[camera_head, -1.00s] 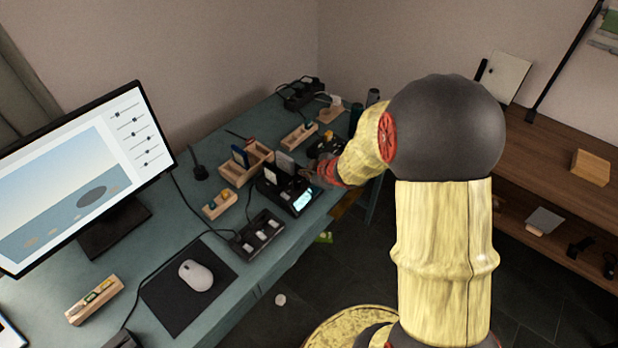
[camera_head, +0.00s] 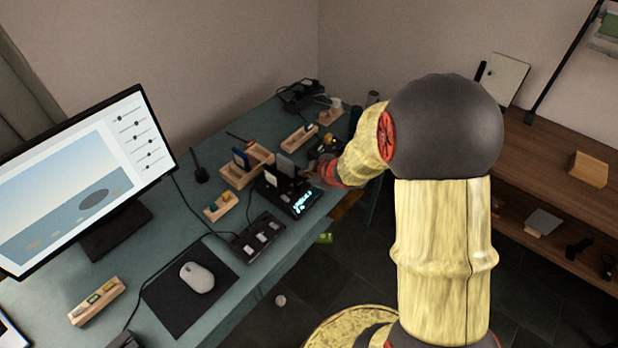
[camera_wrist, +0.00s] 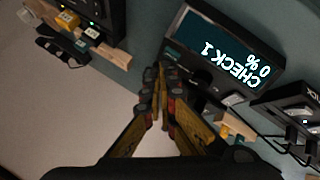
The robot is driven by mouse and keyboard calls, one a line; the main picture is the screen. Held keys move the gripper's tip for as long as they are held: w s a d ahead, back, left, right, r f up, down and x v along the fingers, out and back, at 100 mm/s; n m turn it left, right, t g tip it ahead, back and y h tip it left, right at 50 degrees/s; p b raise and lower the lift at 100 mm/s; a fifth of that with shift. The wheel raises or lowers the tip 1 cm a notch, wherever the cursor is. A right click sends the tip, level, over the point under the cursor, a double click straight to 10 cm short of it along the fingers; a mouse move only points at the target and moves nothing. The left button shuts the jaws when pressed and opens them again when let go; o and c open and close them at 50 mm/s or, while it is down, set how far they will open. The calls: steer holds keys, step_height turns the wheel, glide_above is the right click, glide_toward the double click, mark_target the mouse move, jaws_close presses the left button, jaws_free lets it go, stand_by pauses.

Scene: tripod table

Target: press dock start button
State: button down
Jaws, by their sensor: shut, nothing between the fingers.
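The dock (camera_head: 276,197) is a black unit on the teal desk, with upright cards or drives in its slots. Its dark screen (camera_head: 304,203) carries cyan text. In the wrist view the screen (camera_wrist: 225,48) reads "CHECK 1" and "0 %", turned nearly upside down. My gripper (camera_wrist: 163,70) is shut and empty, its fingertips just left of the screen's lower edge in the wrist view. A dark rounded shape (camera_wrist: 202,77) lies right of the fingertips; I cannot tell whether it is the start button, or whether I touch anything. In the head view my forearm partly hides the gripper.
A black multi-slot unit (camera_head: 258,238) sits in front of the dock. Wooden holders (camera_head: 221,206) stand nearby, with cables around them. The monitor (camera_head: 85,185), mouse (camera_head: 197,277) and mouse pad (camera_head: 165,300) are to the left. A wooden shelf (camera_head: 560,150) is at right.

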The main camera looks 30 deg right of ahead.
mark_target(307, 181)
steer(key=shift+r, duration=0.15)
step_height(307, 181, up, 5)
steer(key=p, duration=0.5)
stand_by(0.9)
